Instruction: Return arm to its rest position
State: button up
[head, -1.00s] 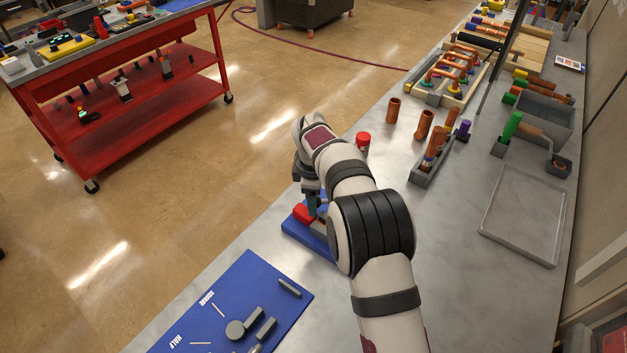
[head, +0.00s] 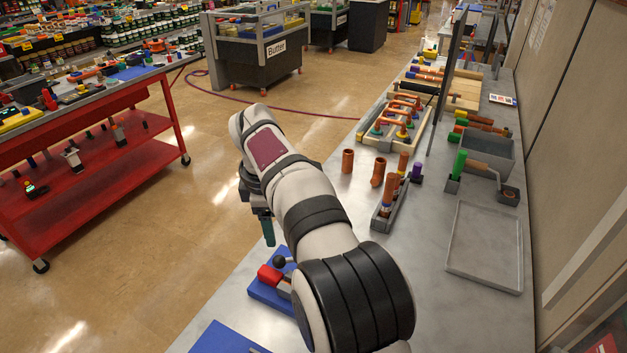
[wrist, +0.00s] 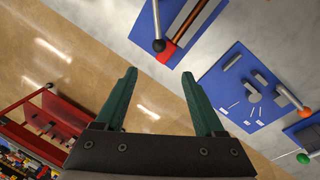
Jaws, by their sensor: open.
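My arm reaches across the head view from the lower middle. My gripper (head: 264,228) hangs at its far end, near the table's left edge and above the blue base with a red block. In the wrist view my gripper (wrist: 157,82) shows two green fingers spread wide apart with nothing between them. The red block (head: 268,275) sits on the blue base (head: 262,292), with a black ball knob (head: 279,262) beside it. In the wrist view the red block (wrist: 166,52) lies beyond the fingertips, apart from them. My arm hides part of this base in the head view.
A blue mat (wrist: 240,88) with grey parts lies near the base. A red cart (head: 100,170) stands left across open floor.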

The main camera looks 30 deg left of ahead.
jog(key=d+r+m, duration=0.4)
jog(key=d+m, duration=0.3)
jog(key=d, duration=0.6)
jog(key=s+d+r+m+g, duration=0.1)
jog(key=s+d+m, duration=0.35)
jog(key=d, duration=0.25)
jog(key=s+d+m+g, duration=0.1)
jog(key=s+d+m, duration=0.2)
jog(key=d+m, duration=0.35)
jog(key=s+d+f+m, duration=0.3)
jog(key=s+d+m, duration=0.2)
jog(key=s, duration=0.3)
jog(key=s+d+f+m, duration=0.3)
jog(key=s+d+m, duration=0.2)
jog(key=s, duration=0.3)
jog(key=shift+s+m+y, duration=0.3)
jog(key=shift+m+y, duration=0.1)
jog(key=shift+m, duration=0.3)
